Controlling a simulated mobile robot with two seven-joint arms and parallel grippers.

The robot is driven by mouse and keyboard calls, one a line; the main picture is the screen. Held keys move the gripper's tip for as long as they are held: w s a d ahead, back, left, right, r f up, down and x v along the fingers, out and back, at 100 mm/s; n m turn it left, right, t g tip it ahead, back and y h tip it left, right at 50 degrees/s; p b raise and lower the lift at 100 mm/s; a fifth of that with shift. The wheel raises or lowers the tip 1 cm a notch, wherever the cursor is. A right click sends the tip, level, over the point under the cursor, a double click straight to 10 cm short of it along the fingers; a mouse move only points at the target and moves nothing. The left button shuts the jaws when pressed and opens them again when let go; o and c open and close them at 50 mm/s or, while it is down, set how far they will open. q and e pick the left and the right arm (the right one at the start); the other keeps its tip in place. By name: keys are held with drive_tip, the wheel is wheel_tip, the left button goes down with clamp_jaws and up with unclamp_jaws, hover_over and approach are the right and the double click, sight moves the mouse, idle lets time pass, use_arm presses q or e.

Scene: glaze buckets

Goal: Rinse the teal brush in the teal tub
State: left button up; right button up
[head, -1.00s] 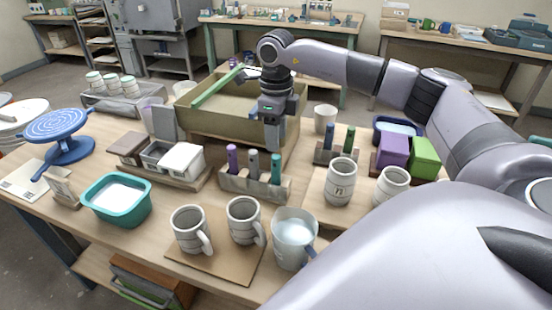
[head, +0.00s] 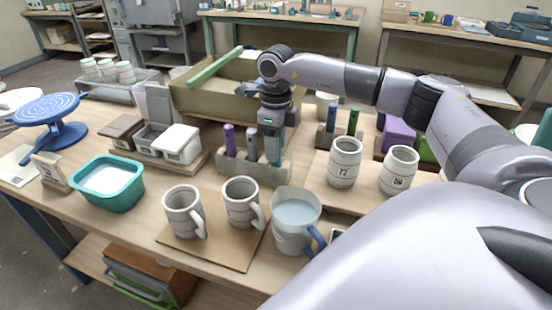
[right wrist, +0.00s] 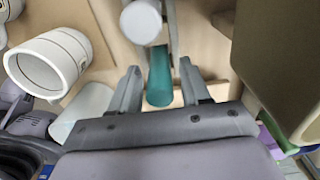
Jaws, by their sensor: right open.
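The teal tub (head: 122,197) stands at the left of the table in the head view, with pale liquid inside. The teal brush (head: 279,150) stands upright in the right part of a grey holder (head: 253,168), partly hidden by my right gripper (head: 270,158). My right gripper points down at the brush. In the right wrist view a teal handle (right wrist: 160,76) shows between the spread fingers (right wrist: 160,88); I cannot tell whether either finger touches it. My left gripper is not in view.
A purple brush (head: 229,138) and a grey one share the holder. Two mugs (head: 184,212) and a water jug (head: 296,228) stand in front. Lidded boxes (head: 178,145) lie left, a wooden crate (head: 200,107) behind, more mugs (head: 345,163) right.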

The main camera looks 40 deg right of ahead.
clamp_jaws()
drive_tip(key=shift+r+p, duration=3.6)
drive_tip(key=shift+r, duration=0.75)
drive_tip(key=shift+f, duration=0.1)
